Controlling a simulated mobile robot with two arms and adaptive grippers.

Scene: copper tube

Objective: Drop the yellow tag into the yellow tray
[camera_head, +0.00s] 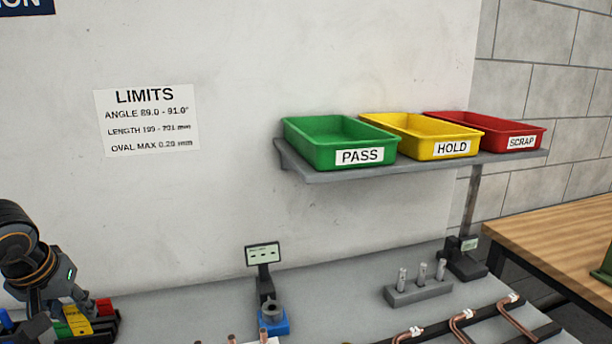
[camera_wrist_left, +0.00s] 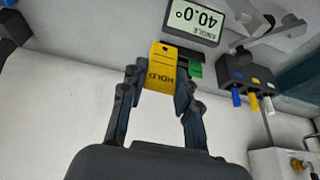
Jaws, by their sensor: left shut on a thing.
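The yellow tag (camera_wrist_left: 162,66), marked HOLD, is between the fingertips of my left gripper (camera_wrist_left: 160,84) in the left wrist view, and the gripper is shut on it. In the head view my left gripper (camera_head: 62,308) is at the lower left, over a dark holder with coloured tags, and the yellow tag (camera_head: 78,322) shows there. The yellow tray (camera_head: 416,148), labelled HOLD, stands on the wall shelf, far to the right of and above the gripper. Its visible inside looks empty. My right gripper is out of view.
The green PASS tray (camera_head: 325,150) and red SCRAP tray (camera_head: 497,138) flank the yellow tray on the grey shelf (camera_head: 330,175). Below are a small display stand (camera_head: 263,256), a block with upright pins (camera_head: 418,291) and bent copper tubes (camera_head: 465,325).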

